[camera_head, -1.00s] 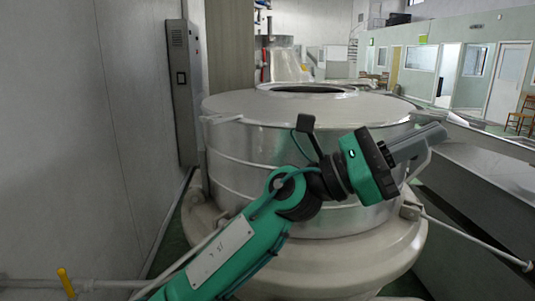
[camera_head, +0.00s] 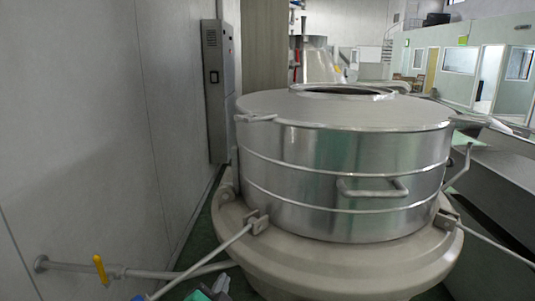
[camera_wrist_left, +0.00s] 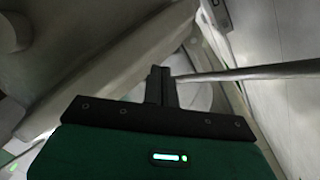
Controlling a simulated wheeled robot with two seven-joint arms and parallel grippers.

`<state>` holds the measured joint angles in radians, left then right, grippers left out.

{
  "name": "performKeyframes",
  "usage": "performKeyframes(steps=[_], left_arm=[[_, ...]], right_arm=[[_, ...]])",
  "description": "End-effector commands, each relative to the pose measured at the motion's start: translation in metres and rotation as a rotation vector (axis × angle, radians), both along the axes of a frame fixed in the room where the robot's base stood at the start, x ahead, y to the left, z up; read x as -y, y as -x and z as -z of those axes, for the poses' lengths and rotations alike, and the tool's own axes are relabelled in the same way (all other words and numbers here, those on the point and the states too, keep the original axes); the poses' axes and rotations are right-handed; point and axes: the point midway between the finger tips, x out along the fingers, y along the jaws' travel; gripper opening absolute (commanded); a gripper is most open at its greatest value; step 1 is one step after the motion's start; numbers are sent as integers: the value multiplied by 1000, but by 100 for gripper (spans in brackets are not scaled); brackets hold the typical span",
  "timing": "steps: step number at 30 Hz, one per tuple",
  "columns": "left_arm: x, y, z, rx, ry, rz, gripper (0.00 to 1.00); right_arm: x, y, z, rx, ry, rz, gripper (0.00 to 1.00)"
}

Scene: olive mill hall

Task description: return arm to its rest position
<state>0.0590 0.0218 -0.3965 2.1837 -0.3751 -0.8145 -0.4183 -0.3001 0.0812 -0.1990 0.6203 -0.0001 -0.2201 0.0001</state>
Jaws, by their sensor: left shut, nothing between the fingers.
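My left gripper (camera_wrist_left: 161,75) shows in the left wrist view with its two dark fingers together and nothing between them. The tips are close to a pale metal pipe (camera_wrist_left: 250,73), which runs off to the right; I cannot tell whether they touch it. In the head view only a small green and grey part of my left arm shows at the bottom edge, left of centre. My right gripper is in neither view.
A large steel vat (camera_head: 360,165) on a wide cream base (camera_head: 340,262) fills the centre and right. A grey wall (camera_head: 90,130) is on the left. A thin pipe with a yellow-handled valve (camera_head: 101,268) runs low at front left.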

Motion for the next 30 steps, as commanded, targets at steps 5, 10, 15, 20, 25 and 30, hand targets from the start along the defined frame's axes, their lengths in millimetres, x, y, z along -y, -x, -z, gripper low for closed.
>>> performKeyframes(steps=[5,10,15,20,25,30], left_arm=[[-48,64,94,-356,159,-110,0],[-83,141,160,-664,283,-231,0],[-104,207,195,-885,358,-333,0],[-117,257,211,-1035,400,-411,0],[-128,304,220,-1172,429,-488,0],[-125,288,264,-1180,424,-486,0]], right_arm=[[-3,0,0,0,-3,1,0],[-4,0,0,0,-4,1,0],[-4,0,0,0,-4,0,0],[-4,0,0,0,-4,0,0],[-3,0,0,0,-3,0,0],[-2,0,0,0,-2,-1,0]])
